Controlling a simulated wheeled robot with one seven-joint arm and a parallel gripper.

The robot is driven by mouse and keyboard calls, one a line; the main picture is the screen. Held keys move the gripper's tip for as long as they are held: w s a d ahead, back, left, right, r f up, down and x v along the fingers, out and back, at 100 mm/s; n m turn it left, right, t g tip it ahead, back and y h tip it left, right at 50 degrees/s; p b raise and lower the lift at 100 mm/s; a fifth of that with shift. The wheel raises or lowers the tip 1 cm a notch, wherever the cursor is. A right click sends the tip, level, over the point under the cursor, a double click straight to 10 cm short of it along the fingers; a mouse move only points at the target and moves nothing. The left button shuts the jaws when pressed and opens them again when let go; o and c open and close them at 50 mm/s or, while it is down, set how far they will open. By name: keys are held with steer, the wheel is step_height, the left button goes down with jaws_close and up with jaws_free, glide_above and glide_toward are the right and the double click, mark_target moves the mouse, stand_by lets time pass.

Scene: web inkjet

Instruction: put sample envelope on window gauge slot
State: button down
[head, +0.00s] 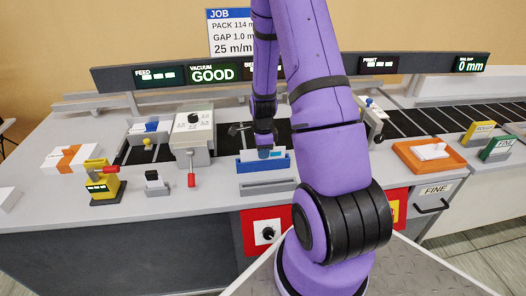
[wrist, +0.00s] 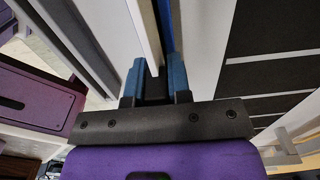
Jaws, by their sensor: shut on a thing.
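My gripper (head: 264,151) points down at a blue slotted holder (head: 252,167) in the middle of the bench, probably the window gauge slot. Its fingertips are at the holder's upper edge, and my arm hides part of the view. In the wrist view, the two blue fingertips (wrist: 156,82) are closed on a thin pale piece (wrist: 146,35), seen edge-on, which I take for the sample envelope. A blue strip runs right beside it. I cannot tell how deep the envelope sits in the holder.
A grey box with a dial (head: 193,135) and red-tipped lever stands left of the holder. A yellow device (head: 103,186) stands further left. An orange tray (head: 455,160) with a white piece lies right. A dark display rail (head: 125,78) runs behind.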

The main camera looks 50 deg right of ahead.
steer(key=c, duration=1.1)
jaws_free()
steer(key=shift+f, duration=0.1)
steer(key=shift+o, duration=0.2)
step_height(320, 180, up, 12)
steer(key=shift+r, duration=0.2)
steer(key=s+a+r+n+t, duration=0.35)
steer(key=a+r+n, duration=0.9)
steer(key=r, duration=0.45)
steer(key=s+a+r+n+t, duration=0.1)
steer(key=s+a+r+n, duration=0.3)
steer(key=s+a+n, duration=0.1)
steer(key=s+a+r+n, duration=0.5)
steer(key=s+n, duration=0.3)
steer(key=s, duration=0.1)
steer(key=shift+s+t, duration=0.35)
steer(key=shift+s, duration=0.05)
steer(key=shift+a+r, duration=0.1)
